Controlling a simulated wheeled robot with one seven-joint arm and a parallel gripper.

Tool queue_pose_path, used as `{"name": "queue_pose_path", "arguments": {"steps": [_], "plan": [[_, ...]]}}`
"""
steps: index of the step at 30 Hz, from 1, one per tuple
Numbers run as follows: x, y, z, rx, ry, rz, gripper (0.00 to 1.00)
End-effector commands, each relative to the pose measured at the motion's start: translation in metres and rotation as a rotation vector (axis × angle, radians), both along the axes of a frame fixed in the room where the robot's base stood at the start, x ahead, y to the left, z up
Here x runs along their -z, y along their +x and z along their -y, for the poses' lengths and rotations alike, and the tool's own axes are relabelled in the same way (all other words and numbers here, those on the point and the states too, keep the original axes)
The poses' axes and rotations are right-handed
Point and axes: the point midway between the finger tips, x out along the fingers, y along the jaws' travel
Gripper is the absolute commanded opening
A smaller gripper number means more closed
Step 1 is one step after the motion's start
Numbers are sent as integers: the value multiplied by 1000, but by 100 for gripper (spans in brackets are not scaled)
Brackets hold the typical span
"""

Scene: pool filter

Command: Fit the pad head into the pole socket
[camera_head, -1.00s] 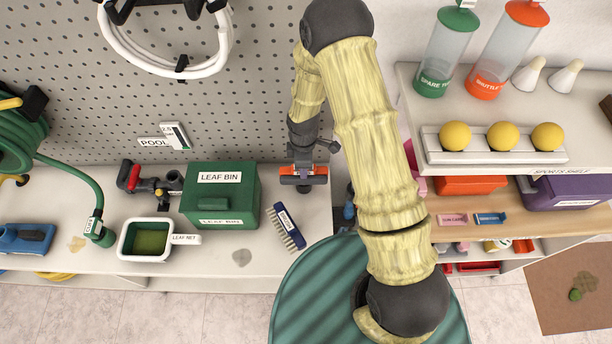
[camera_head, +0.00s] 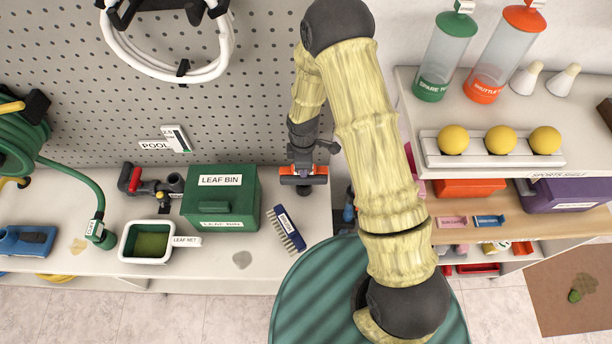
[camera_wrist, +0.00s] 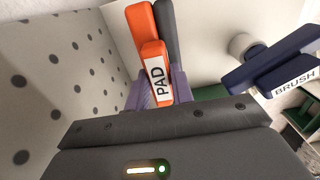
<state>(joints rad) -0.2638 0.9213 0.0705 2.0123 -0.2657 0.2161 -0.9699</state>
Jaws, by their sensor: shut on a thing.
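The pad head (camera_wrist: 155,55) is orange and dark grey with a white PAD label. My gripper (camera_wrist: 156,92) is shut on it, with purple fingers on both sides of it. In the head view the pad head (camera_head: 304,172) shows as a small orange and grey piece below my wrist, above the right end of the bench. A dark grey round fitting (camera_head: 174,184) beside a red-handled clamp (camera_head: 131,179) lies on the bench to the left; it looks like the pole socket. The socket does not show in the wrist view.
A green leaf bin (camera_head: 221,196) stands between the clamp and my gripper. A blue brush (camera_head: 286,229) lies on the bench right of the bin and shows in the wrist view (camera_wrist: 275,75). The pegboard (camera_head: 262,90) rises behind.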

Motion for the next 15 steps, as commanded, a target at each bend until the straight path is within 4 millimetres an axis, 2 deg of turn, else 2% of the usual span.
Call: {"name": "queue_pose_path", "arguments": {"steps": [7,15], "plan": [[-10,0,0,0,0,0,0],[-11,0,0,0,0,0,0]]}}
